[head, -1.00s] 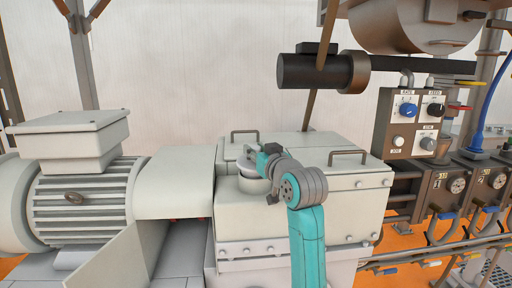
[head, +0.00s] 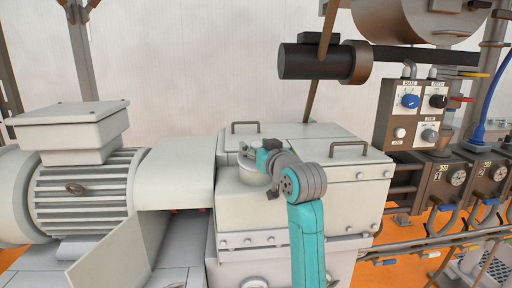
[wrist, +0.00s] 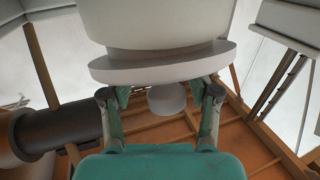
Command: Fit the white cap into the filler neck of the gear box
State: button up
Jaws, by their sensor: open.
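The gear box (head: 325,190) is a large cream box in the middle of the head view. Its round filler neck (head: 252,176) stands at its front left top and fills the top of the wrist view (wrist: 155,18), which looks upside down. The white cap shows as a wide flange (wrist: 160,65) with a round knob (wrist: 167,98). The flange lies at the neck's mouth, with a narrower dark band between; how deep the cap sits I cannot tell. My gripper (head: 252,152) is open, its two fingers (wrist: 161,94) on either side of the knob. In the head view my wrist partly hides the cap.
Two handles (head: 348,148) rise from the gear box lid. A ribbed motor (head: 85,190) stands left. A dark barrel (head: 310,62) and a slanted rod are above and behind. A control panel (head: 415,112) with knobs, and gauges and pipes, are at right.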

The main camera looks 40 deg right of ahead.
jog(key=v, duration=1.2)
